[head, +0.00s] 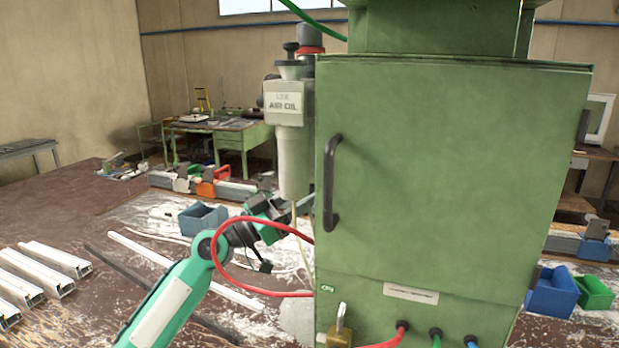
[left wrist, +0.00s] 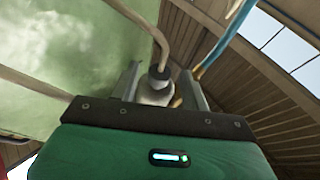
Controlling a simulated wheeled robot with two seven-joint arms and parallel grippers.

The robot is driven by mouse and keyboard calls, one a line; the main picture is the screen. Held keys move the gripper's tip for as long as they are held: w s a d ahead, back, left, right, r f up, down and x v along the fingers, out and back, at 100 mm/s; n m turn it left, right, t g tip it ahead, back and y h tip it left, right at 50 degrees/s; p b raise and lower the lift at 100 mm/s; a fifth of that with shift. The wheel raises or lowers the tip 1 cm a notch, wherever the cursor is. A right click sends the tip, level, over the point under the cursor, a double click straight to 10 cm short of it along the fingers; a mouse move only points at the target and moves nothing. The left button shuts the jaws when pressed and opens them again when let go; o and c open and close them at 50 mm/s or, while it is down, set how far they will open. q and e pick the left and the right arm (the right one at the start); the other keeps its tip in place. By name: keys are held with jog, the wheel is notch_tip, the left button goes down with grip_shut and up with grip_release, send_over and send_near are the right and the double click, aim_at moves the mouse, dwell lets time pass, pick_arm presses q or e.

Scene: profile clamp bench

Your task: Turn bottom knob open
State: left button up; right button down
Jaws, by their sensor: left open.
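The green cabinet (head: 450,170) carries a grey AIR OIL unit (head: 290,115) on its left side. My left gripper (head: 299,203) is just under the lower end of this unit, next to the cabinet wall. In the left wrist view my left gripper (left wrist: 161,78) points upward with its two fingers apart. A pale round knob (left wrist: 157,88) with a dark fitting and hose above it shows between the fingers. I cannot tell whether the fingers touch it. In the head view the knob is hidden by the gripper and unit. My right gripper is not in view.
A red hose (head: 225,232) loops across my left arm to the cabinet. White profiles (head: 40,272) lie at the left of the bench. A blue bin (head: 203,218) stands behind my left arm.

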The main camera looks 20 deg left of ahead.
pick_arm(q)
jog(key=shift+p+x, duration=0.45)
jog(key=shift+x, duration=0.75)
jog(key=shift+c, duration=0.3)
